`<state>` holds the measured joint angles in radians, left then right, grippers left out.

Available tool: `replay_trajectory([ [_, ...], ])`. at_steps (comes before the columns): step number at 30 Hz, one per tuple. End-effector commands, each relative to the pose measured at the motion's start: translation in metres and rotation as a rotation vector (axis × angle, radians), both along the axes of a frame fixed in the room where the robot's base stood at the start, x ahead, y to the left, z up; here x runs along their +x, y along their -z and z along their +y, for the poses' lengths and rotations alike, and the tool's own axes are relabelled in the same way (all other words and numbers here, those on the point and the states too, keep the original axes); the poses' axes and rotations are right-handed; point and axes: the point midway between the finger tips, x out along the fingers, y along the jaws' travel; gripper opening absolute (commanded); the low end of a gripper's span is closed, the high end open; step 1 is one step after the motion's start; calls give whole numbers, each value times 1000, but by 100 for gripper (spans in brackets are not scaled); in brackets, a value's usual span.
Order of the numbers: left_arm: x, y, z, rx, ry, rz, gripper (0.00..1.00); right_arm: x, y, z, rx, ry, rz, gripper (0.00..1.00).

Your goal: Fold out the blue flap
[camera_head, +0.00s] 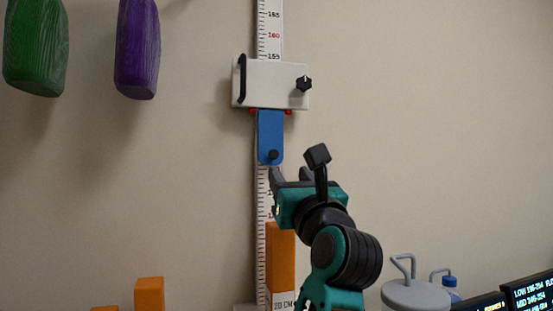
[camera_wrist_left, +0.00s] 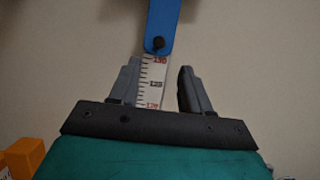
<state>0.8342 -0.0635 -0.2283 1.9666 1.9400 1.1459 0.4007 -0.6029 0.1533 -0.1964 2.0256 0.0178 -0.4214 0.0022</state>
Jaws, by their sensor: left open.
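The blue flap (camera_head: 270,133) hangs straight down from the white slider box (camera_head: 275,84) on the wall ruler, flat against the scale. A small black knob (camera_head: 273,155) sits near its lower end. My left gripper (camera_head: 290,173) is just below and right of the knob in the head view. In the left wrist view the open fingers (camera_wrist_left: 157,85) stand on either side of the ruler, with the flap's lower end (camera_wrist_left: 163,22) and its knob above and between the tips. The fingers look empty. My right gripper is in neither view.
The ruler (camera_head: 269,35) runs up the wall, with a black handle (camera_head: 242,78) and black dial (camera_head: 303,84) on the box. Orange blocks (camera_head: 149,294) are below. A grey lidded vessel (camera_head: 415,295) and screens (camera_head: 528,290) are lower right. Green (camera_head: 36,50) and purple (camera_head: 138,50) objects hang upper left.

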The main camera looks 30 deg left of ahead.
Motion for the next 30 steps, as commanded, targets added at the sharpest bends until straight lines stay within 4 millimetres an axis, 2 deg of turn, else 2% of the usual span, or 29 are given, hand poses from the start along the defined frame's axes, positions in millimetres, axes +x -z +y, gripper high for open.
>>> replay_trajectory([
  [6, 28, -20, 34, 3, -5, 0, 48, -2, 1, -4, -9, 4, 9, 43],
  [13, 48, -32, 58, 3, -4, 0, 48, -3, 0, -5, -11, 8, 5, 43],
  [26, 55, -35, 65, 1, -3, 0, 48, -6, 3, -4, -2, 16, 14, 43],
  [30, 54, -35, 65, 1, -3, 0, 35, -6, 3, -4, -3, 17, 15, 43],
])
